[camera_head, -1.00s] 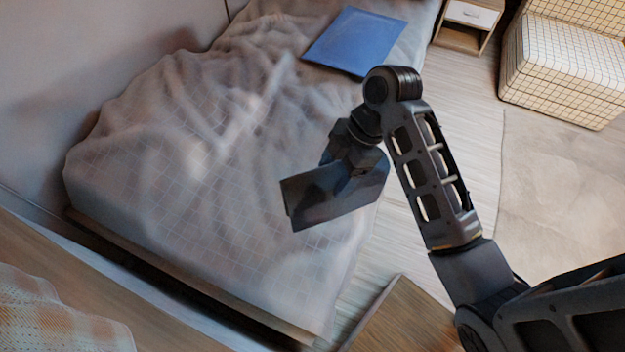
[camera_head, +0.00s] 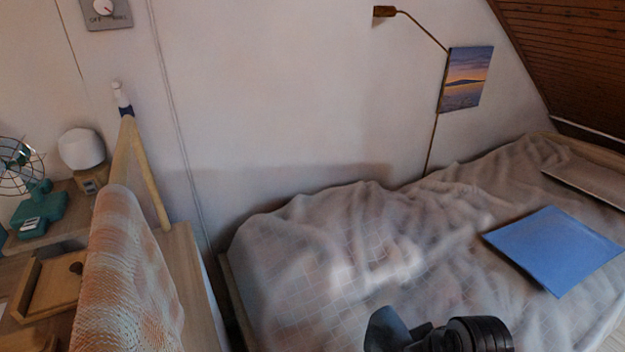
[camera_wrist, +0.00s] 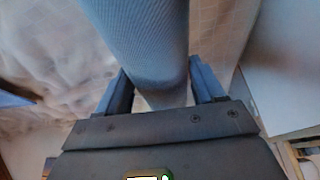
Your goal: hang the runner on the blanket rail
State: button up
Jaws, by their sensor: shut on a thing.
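The runner (camera_wrist: 140,40) is a blue-grey, finely ribbed cloth in the wrist view. It runs from the top edge down between the two fingers of my gripper (camera_wrist: 160,85), which is shut on it. Its far end is out of the picture. In the head view only a dark part of my arm shows at the bottom edge; the fingers and runner are hidden there. The blanket rail (camera_head: 144,170) appears to be the pale wooden frame at the left, with a peach-and-white checked blanket (camera_head: 125,270) draped over it.
The bed (camera_head: 310,270) with rumpled grey bedding fills the middle and right. A flat blue item (camera_head: 555,248) lies on it. A green fan (camera_head: 40,205), a white lamp (camera_head: 82,148) and a wooden tray (camera_head: 50,290) stand left of the rail. A wall lamp (camera_head: 384,11) hangs above.

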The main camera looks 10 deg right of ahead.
aim_at(397, 347)
jog(key=shift+w+a+f+m+h, duration=0.25)
jog(key=shift+w+a+m, duration=0.4)
jog(key=shift+a, duration=0.1)
jog(key=shift+w+a+f+m+h, duration=0.2)
jog(key=shift+w+a+m+h, duration=0.05)
jog(key=shift+w+a+m, duration=0.45)
jog(key=shift+s, duration=0.1)
dwell(0.5)
